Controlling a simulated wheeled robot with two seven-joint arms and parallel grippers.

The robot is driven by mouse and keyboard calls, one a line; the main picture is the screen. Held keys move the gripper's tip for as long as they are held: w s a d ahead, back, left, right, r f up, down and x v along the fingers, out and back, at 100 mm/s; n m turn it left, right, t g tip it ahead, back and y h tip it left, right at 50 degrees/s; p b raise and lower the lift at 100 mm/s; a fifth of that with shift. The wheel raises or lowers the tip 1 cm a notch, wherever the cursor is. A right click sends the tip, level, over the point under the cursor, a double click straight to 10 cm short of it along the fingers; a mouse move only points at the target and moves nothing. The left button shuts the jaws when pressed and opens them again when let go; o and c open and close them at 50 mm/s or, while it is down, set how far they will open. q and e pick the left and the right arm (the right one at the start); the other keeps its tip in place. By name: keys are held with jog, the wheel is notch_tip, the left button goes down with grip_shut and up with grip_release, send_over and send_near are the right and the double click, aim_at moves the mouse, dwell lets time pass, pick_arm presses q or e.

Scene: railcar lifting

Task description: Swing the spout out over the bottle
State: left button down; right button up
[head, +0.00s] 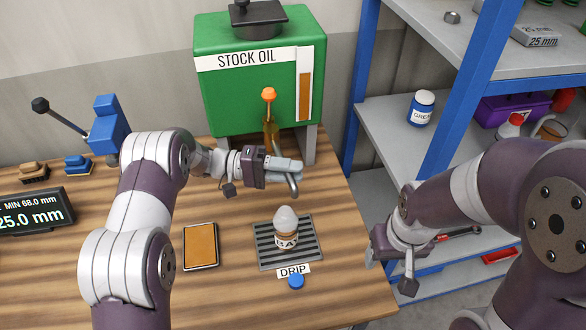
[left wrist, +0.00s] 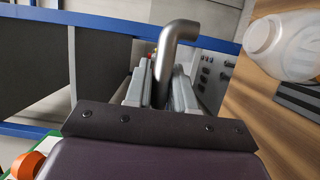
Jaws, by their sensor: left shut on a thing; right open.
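A green tank (head: 215,95) labelled STOCK OIL stands at the back of the bench, with an orange-knobbed tap (head: 269,95) on its front. The grey metal spout (head: 294,184) shows its bent end behind the bottle; the bend also shows in the left wrist view (left wrist: 172,45). My left gripper (head: 290,167) is shut on the spout, one finger on each side. The pale translucent bottle (head: 286,222) stands upright on the dark drip grate (head: 307,252); it is at the right edge in the left wrist view (left wrist: 290,45). My right gripper (head: 389,264) is open and empty, right of the bench.
A blue cap (head: 296,281) lies in front of the grate by the DRIP label. An orange-brown pad (head: 201,246) lies to its left. A blue lever device (head: 108,125) and a display (head: 35,212) stand further left. A blue-posted shelf (head: 390,130) flanks the bench.

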pick_arm(q)
jog(key=shift+s+a+m+g, duration=0.1)
jog(key=shift+a+m+g, duration=0.2)
jog(key=shift+g, duration=0.3)
dwell(0.6)
jog(key=c, duration=1)
grip_release()
jog(key=shift+c, duration=0.2)
jog(key=shift+a+f, duration=0.1)
jog(key=shift+a, duration=0.2)
jog(key=b+v, duration=0.4)
jog(key=v, duration=0.8)
